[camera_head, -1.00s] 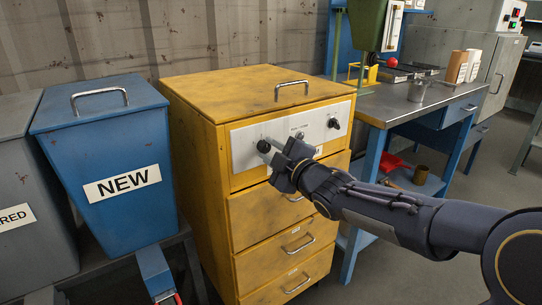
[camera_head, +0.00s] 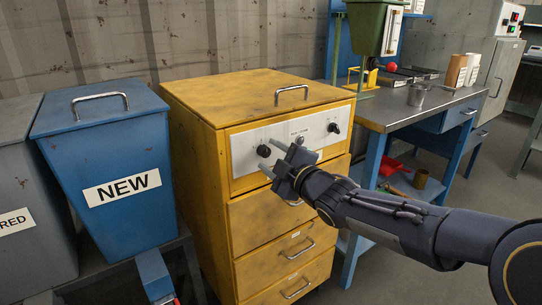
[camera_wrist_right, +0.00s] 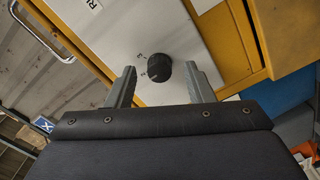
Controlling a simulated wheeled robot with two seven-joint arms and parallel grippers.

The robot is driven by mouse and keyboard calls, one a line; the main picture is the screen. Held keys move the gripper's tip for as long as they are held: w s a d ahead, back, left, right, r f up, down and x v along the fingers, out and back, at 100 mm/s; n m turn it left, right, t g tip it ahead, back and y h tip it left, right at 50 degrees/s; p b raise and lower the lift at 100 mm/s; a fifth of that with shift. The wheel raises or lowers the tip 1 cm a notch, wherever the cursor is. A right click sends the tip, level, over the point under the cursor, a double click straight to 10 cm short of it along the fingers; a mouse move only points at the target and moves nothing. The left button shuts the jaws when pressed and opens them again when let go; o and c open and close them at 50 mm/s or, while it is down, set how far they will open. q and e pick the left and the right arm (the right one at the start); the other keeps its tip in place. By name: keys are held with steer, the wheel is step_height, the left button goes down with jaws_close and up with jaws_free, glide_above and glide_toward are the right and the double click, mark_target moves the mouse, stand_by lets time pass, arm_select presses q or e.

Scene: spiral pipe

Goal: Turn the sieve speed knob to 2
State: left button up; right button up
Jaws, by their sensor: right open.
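A white panel (camera_head: 318,126) on the front of the yellow cabinet carries a black knob at its left (camera_head: 264,151) and another at its right (camera_head: 334,128). My right gripper (camera_head: 272,158) is open and empty, just in front of and below the left knob. In the right wrist view, a black knob (camera_wrist_right: 158,70) shows ahead of the gap between the two open fingers (camera_wrist_right: 161,88), apart from both. Small marks, perhaps digits, are printed beside it; the pointer setting is too small to read. My left gripper is not in view.
The yellow cabinet (camera_head: 215,99) has drawers with handles below the panel. A small round button (camera_head: 299,139) sits between the knobs. A blue bin marked NEW (camera_head: 105,145) stands at the left, and a workbench (camera_head: 400,113) stands at the right.

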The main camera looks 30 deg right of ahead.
steer(key=s+p, duration=0.1)
steer(key=s, duration=0.6)
steer(key=shift+d+p, duration=0.3)
steer(key=shift+p, duration=0.05)
